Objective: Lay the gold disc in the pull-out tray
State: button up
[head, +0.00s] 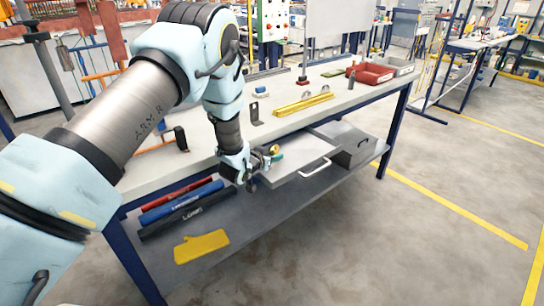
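The pull-out tray (296,163) is a grey, flat tray drawn out from under the bench top, with a white bar handle (314,167) on its front. My gripper (267,158) is at the tray's left side, just below the bench top's front edge. A small gold and green round thing (275,151), which looks like the gold disc, shows right at the gripper's end, over the left part of the tray. The fingers are too small and partly hidden, so I cannot tell whether they grip it or whether it touches the tray.
The bench top holds a yellow level-like bar (303,104), a black bracket (255,113), a red bin (370,73) and a grey bin (397,66). A grey metal box (349,146) stands right of the tray. The floor at right is clear.

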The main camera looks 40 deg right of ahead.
jog(key=shift+r, duration=0.2)
jog(key=shift+s+a, duration=0.1)
jog(key=shift+a, duration=0.25)
jog(key=b+v, duration=0.3)
jog(key=v, duration=0.8)
jog(key=shift+a, duration=0.15)
